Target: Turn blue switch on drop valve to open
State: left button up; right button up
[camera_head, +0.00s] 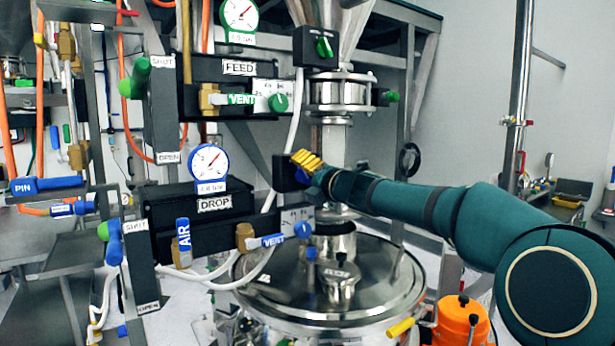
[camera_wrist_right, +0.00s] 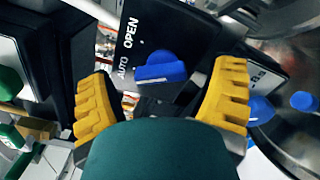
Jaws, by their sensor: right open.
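The blue switch (camera_wrist_right: 160,68) sits on a black box (camera_wrist_right: 138,30) marked OPEN and AUTO. One end of its raised bar lies beside the AUTO mark; OPEN is printed higher up. My right gripper (camera_wrist_right: 160,102) is open, with one yellow ribbed finger on each side of the switch and a gap to it on both sides. In the head view, the gripper (camera_head: 307,161) is at the black switch box (camera_head: 285,174), right of the DROP panel (camera_head: 160,212). There the switch is mostly hidden by the gripper. My left gripper is not in view.
Just below is a blue VENT handle (camera_head: 266,241). A steel vessel lid (camera_head: 375,270) lies under my right arm. The green FEED switch (camera_head: 323,46) is above, and the clear-looking tube (camera_head: 334,145) stands behind the gripper. Free room is to the right, above my arm.

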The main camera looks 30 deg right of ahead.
jog(key=shift+w, duration=0.1)
jog(key=c, duration=1.2)
